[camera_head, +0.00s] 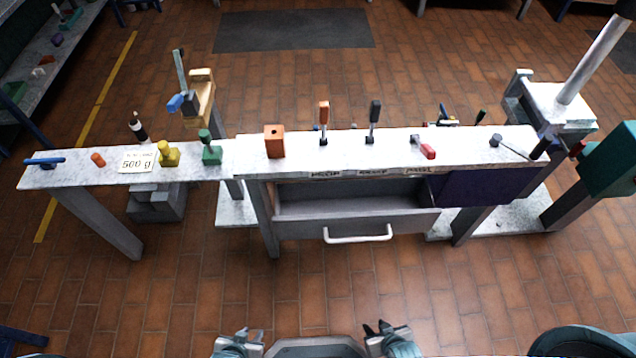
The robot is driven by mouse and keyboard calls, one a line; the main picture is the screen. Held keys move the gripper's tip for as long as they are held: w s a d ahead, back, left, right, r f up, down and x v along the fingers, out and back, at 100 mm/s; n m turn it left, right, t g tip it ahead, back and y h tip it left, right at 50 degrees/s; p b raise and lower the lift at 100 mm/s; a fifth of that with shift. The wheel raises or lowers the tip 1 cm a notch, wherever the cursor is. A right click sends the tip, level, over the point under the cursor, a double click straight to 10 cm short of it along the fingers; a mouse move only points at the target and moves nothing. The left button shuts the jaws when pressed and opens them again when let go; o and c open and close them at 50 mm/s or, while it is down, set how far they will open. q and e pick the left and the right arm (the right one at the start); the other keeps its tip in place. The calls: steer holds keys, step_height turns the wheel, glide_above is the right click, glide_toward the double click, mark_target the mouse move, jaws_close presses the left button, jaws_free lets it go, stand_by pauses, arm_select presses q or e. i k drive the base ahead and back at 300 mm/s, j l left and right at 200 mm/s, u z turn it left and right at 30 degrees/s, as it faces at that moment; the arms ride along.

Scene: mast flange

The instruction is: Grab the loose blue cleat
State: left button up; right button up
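A blue cleat-like bar (45,161) lies on the far left end of the long white bench top (75,172). A second small blue piece (176,103) shows by the tan block and grey post behind the bench; I cannot tell whether it is fixed. My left gripper (250,334) is at the bottom of the picture, with its fingers apart and empty. My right gripper (377,329) is to its right, also with fingers apart and empty. Both are well in front of the bench, far from either blue thing.
On the bench stand an orange cylinder (98,160), a label card (138,161), a yellow piece (168,154), a green piece (210,150), an orange block (275,142) and upright tools. An open drawer (335,222) juts out below. The floor before the bench is clear.

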mark_target(46, 164)
steer(key=u, duration=1.6)
steer(key=z, duration=0.65)
steer(key=i+j+z, duration=0.2)
steer(key=j+z, duration=0.2)
steer(key=i+j+z, duration=0.15)
steer(key=j+z, duration=0.2)
steer(key=i+j+z, duration=0.1)
steer(key=j+z, duration=0.65)
steer(key=j, duration=2.3)
steer(key=i, duration=0.05)
